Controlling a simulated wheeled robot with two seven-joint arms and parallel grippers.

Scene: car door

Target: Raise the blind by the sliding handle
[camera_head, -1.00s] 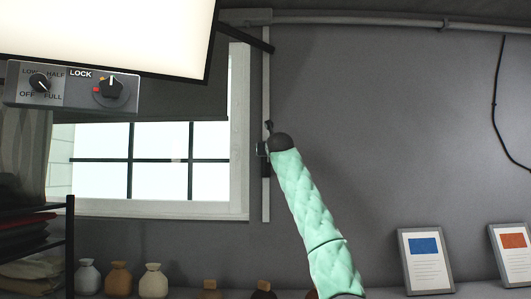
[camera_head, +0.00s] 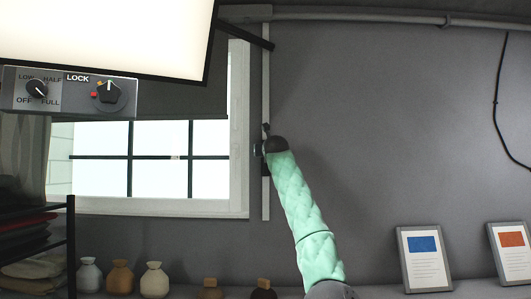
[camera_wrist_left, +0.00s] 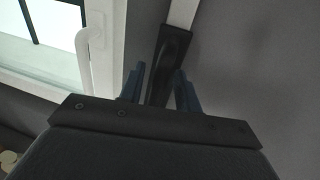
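The grey blind (camera_head: 190,102) covers the upper part of the window, and its straight lower edge hangs above the bright panes. The dark sliding handle (camera_wrist_left: 168,62) sits on a pale vertical rail (camera_head: 266,85) right of the window frame. My left gripper (camera_head: 260,149) is at the rail, at the end of the pale green arm. In the left wrist view, its two blue fingers (camera_wrist_left: 160,88) stand on either side of the handle with little gap, and appear closed on it. The arm's dark wrist partly hides the handle in the head view. My right gripper is not in view.
A control panel (camera_head: 70,92) with two knobs and a bright lit panel (camera_head: 110,30) hang at upper left. Small vases (camera_head: 120,277) and two framed cards (camera_head: 425,258) stand along the bottom.

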